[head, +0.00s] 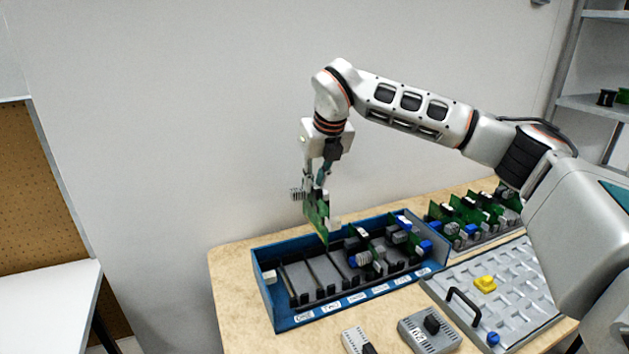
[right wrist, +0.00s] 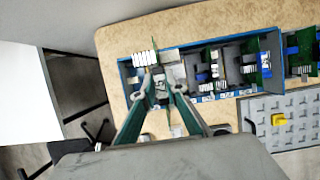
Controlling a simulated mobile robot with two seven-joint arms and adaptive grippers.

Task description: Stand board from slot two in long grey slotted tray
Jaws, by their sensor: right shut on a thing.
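My right gripper (head: 318,184) is shut on a green circuit board (head: 317,214) and holds it upright above the left part of a blue rack (head: 268,298). In the right wrist view, the gripper (right wrist: 162,82) has its fingers closed on the board, whose white connector (right wrist: 145,58) shows beyond the tips. The rack's left slots, with labels along the front, look empty; several boards stand in its right part. I cannot tell whether the held board's lower edge is clear of the rack. A long grey slotted tray (head: 484,241) with several green boards stands at the back right. My left gripper is not in view.
A grey panel (head: 460,281) with a black handle, a yellow part (head: 485,284) and a blue part (head: 493,338) lies right of the rack. Grey boxes (head: 430,328) stand in front. A wall is close behind the table.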

